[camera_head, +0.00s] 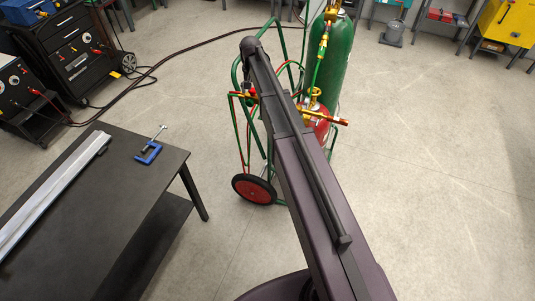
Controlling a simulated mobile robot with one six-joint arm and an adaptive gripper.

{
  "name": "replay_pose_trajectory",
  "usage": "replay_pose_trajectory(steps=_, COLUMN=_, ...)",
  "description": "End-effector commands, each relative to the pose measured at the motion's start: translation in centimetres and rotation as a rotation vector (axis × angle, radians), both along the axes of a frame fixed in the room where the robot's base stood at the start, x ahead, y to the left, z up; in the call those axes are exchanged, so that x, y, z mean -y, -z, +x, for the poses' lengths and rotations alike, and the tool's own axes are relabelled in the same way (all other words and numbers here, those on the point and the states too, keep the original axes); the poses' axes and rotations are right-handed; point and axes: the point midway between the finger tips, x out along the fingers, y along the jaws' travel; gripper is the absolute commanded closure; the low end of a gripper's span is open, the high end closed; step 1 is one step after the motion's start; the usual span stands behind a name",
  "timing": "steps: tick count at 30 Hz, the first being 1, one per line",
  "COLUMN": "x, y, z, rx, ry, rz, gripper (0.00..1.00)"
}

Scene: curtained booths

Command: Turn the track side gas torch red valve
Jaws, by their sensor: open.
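A green-framed gas cart (246,150) stands on the floor at top centre, with a tall green cylinder (334,62) and a red cylinder (321,126). A brass torch (237,95) with green and red hoses hangs on the cart's left side, towards the table with the metal track (50,190). A small red knob (252,91) shows at this torch, partly behind my arm and too small to read its turn. Another brass torch (338,121) sticks out on the right side. My arm crosses in front of the cart; I cannot see my gripper.
A dark table (120,195) with a blue clamp (149,151) stands at left. Black welding machines and a tool cabinet (75,45) stand at upper left, with cables on the floor. A yellow cabinet (506,22) is at upper right. The floor at right is clear.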

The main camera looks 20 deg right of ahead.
Motion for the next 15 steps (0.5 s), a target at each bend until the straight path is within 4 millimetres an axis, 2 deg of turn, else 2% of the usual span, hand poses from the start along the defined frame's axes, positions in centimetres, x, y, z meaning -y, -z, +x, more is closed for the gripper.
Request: replay_pose_trajectory(steps=15, x=-0.01, y=0.0, z=0.0, rx=0.0, ry=-0.319, rz=0.0, gripper=0.16)
